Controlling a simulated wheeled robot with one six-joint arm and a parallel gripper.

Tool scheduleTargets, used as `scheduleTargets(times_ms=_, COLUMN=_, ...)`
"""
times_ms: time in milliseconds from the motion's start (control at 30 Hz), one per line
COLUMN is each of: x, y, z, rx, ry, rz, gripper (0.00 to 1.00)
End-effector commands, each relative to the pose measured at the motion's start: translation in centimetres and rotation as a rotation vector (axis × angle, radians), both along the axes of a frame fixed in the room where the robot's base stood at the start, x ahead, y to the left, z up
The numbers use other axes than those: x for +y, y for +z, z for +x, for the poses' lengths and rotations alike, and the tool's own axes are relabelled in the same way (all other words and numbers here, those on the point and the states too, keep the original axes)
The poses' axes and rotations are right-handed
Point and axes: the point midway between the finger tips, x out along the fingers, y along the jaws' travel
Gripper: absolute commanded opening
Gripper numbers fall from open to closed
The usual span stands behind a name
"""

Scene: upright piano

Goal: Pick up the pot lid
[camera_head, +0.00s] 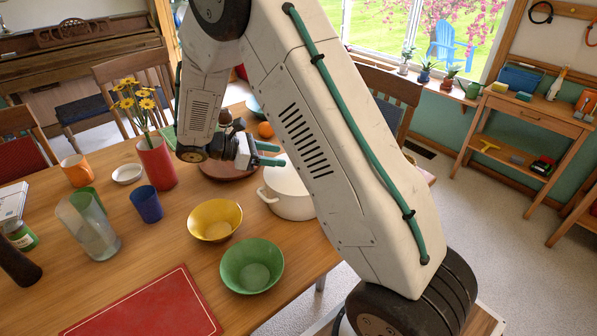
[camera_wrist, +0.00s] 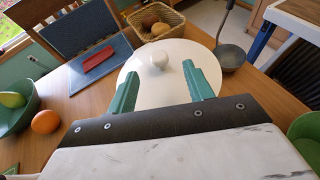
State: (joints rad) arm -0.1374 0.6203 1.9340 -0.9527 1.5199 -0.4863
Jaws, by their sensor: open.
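The white pot lid (camera_wrist: 150,92) lies under my gripper in the wrist view, with a round white knob (camera_wrist: 160,60) on top. The lid sits on a white pot (camera_head: 288,207) near the table's far right edge in the head view, where my arm hides part of it. My gripper (camera_wrist: 159,73) is open, its two green fingers apart with nothing between them. The knob appears just beyond the fingertips, roughly centred between them. In the head view my gripper (camera_head: 270,154) is at the pot's upper left; I cannot tell its exact height above the lid.
Around the lid in the wrist view are a wicker basket (camera_wrist: 172,22), a ladle (camera_wrist: 229,57), an orange (camera_wrist: 46,121) and a teal bowl (camera_wrist: 17,116). A yellow bowl (camera_head: 215,219) and a green bowl (camera_head: 251,266) stand before the pot. A red vase (camera_head: 156,163) holds tall flowers.

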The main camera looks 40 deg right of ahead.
Motion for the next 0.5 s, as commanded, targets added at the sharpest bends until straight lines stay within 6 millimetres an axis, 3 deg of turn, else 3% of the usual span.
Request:
scheduleTargets(times_ms=133, x=-0.6, y=-1.0, z=0.4, rx=0.026, ry=0.020, rz=-0.015, gripper=0.52)
scheduleTargets(times_ms=500, x=-3.9, y=-2.1, z=-1.1, rx=0.027, ry=0.018, rz=-0.013, gripper=0.52)
